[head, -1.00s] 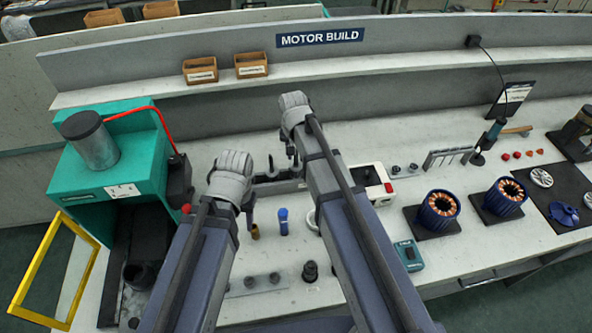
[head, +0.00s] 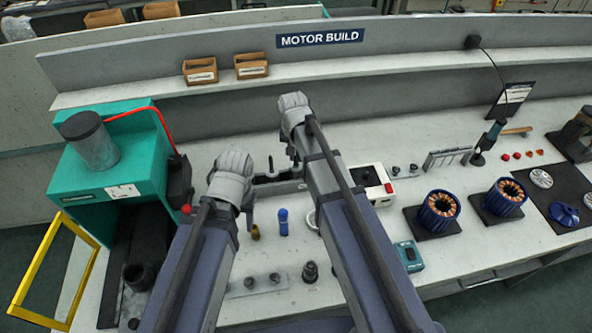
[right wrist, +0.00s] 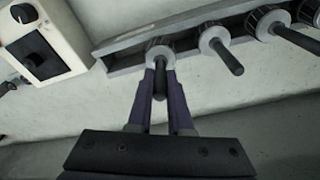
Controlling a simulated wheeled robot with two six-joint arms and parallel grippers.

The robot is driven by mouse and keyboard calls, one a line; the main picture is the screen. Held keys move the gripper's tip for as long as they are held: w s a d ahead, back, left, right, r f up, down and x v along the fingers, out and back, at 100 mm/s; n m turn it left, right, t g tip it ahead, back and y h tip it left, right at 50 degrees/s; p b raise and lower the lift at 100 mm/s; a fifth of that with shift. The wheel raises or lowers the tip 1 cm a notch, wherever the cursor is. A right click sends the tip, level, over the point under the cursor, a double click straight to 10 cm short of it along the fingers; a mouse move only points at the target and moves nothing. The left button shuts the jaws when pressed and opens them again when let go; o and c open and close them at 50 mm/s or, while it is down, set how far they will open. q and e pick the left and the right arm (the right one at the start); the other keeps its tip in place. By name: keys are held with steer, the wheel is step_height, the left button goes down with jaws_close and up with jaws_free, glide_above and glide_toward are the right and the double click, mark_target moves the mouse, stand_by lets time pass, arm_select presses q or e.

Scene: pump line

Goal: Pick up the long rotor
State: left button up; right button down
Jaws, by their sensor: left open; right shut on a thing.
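A dark grey rack (right wrist: 125,62) holds a row of several rotors with light collars and dark shafts in the right wrist view. My right gripper (right wrist: 160,84) is shut on the shaft of the rotor (right wrist: 159,53) nearest the rack's left end there. That rotor still sits at the rack. I cannot tell whether it is the longest. A neighbouring rotor (right wrist: 218,42) stands just to its right. In the head view the rack (head: 272,188) is partly hidden by my arms. My right gripper (head: 292,155) is over it. My left gripper (head: 248,212) is open, left of the rack's front.
A blue bottle (head: 283,222) and a brass piece (head: 255,232) stand near my left gripper. A green press (head: 110,165) is at left, and wound stators (head: 438,212) are at right.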

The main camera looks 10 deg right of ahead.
stand_by(0.7)
step_height(320, 180, up, 10)
steer(key=p, duration=1)
steer(key=shift+f, duration=0.15)
